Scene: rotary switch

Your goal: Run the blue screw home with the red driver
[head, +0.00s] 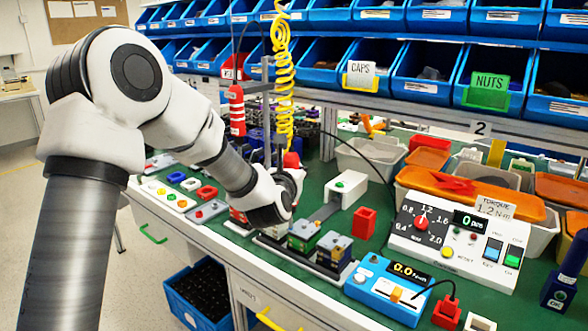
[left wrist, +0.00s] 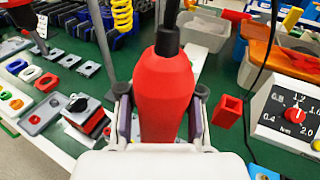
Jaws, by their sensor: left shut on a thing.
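My left gripper (head: 292,176) is shut on the red driver, whose red top (head: 291,160) shows above the fingers. In the left wrist view the red driver (left wrist: 166,92) stands between the two fingers of the left gripper (left wrist: 162,115), with a dark neck and cord above it. The driver's tip is hidden. Below and right of the gripper, small block units (head: 304,235) and (head: 334,250) sit on a grey holder at the bench's front edge. I cannot make out the blue screw in either view. My right gripper is not in view.
A yellow coiled hose (head: 281,75) hangs above the gripper beside a grey stand. A torque panel (head: 455,240) and a blue display box (head: 392,290) stand to the right. A red open block (head: 364,222) is nearby. Blue bins (head: 415,70) line the back.

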